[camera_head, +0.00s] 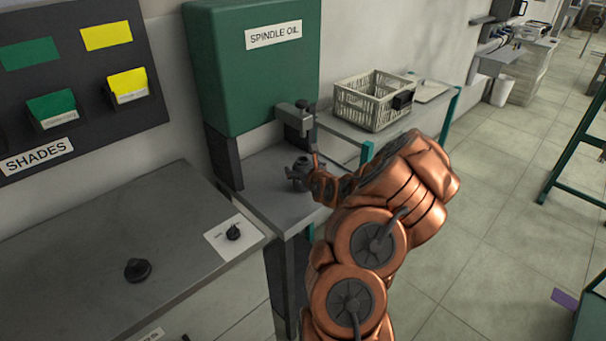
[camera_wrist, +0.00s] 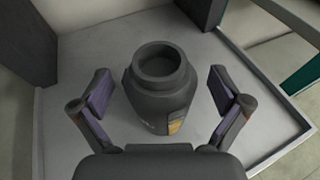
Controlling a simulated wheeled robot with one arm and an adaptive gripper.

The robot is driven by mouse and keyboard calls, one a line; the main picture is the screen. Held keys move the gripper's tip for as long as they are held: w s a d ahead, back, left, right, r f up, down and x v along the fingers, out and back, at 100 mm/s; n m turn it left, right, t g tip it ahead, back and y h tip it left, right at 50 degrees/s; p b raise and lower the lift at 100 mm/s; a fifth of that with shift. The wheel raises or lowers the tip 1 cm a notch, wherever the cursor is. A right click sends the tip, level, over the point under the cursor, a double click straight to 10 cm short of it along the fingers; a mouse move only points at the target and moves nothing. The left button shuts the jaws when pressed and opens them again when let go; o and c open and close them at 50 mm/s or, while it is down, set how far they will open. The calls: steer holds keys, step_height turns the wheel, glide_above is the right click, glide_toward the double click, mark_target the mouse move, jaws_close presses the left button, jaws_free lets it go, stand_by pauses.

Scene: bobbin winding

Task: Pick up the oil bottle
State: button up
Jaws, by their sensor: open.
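The oil bottle, a dark grey bottle with a round open mouth and a small yellowish label, stands upright on a grey stand. It shows in the wrist view (camera_wrist: 160,92) between the fingers of my gripper (camera_wrist: 161,98). The fingers are open, with a gap on each side of the bottle. In the head view the bottle (camera_head: 299,172) is small and dark, and my gripper (camera_head: 312,180) reaches it from the right. The fingertips there are hard to make out.
A green spindle oil tank (camera_head: 255,75) with a grey tap (camera_head: 294,117) stands above and behind the bottle. A cream crate (camera_head: 356,106) sits on a shelf to the right. A grey table (camera_head: 90,262) with dark knobs is at left.

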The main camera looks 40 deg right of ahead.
steer(key=shift+w, duration=0.1)
steer(key=shift+c, duration=0.4)
steer(key=shift+d, duration=0.1)
steer(key=c, duration=1.6)
steer(key=shift+o, duration=0.2)
